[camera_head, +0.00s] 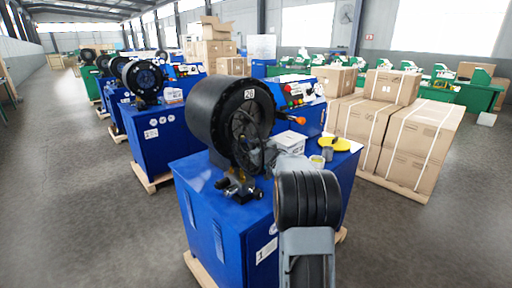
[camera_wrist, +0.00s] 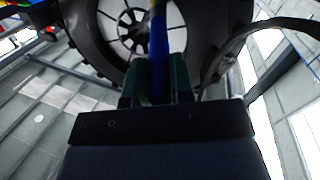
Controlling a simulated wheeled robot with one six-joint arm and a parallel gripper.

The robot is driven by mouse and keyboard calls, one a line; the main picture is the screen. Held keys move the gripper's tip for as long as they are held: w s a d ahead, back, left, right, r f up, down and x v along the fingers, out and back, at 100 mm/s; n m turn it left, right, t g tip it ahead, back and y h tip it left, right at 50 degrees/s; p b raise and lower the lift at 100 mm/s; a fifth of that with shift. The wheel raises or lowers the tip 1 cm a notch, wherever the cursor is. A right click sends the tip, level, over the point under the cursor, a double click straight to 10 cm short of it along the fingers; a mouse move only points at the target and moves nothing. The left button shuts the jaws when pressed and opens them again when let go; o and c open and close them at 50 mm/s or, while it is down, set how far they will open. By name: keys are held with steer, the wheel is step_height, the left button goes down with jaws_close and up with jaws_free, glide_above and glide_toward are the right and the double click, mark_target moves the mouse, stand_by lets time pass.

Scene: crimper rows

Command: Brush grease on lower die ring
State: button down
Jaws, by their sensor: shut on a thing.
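In the wrist view, the die ring (camera_wrist: 112,22) shows as dark radial segments with bright gaps. My gripper (camera_wrist: 158,88) has dark green fingers shut on a brush with a blue handle (camera_wrist: 158,58). The brush points at the ring opening, and its far end runs out at the top edge. I cannot tell whether its bristles touch a die. In the head view, my own arm hides the gripper and brush.
A white box (camera_head: 289,141), a grey tub (camera_head: 327,153), a white cup (camera_head: 317,161) and a yellow disc (camera_head: 336,144) stand on the cabinet top. A dark fixture (camera_head: 238,187) sits below the opening. Strapped cartons (camera_head: 410,140) stand right; more crimpers recede left.

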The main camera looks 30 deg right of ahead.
steer(key=shift+w, duration=0.2)
steer(key=shift+r, duration=0.1)
steer(key=shift+d+p, duration=0.25)
steer(key=shift+p, duration=0.15)
steer(key=shift+w+d+p, duration=0.6)
steer(key=shift+d+p, duration=2)
steer(key=shift+d, duration=0.55)
steer(key=shift+s+a+b, duration=0.2)
steer(key=shift+a+b, duration=0.5)
steer(key=shift+a, duration=0.45)
steer(key=shift+s+a+b, duration=0.25)
steer(key=shift+a+b, duration=0.5)
steer(key=shift+a, duration=0.45)
steer(key=shift+s+a+b, duration=0.2)
steer(key=shift+a+b, duration=0.5)
steer(key=shift+a, duration=0.45)
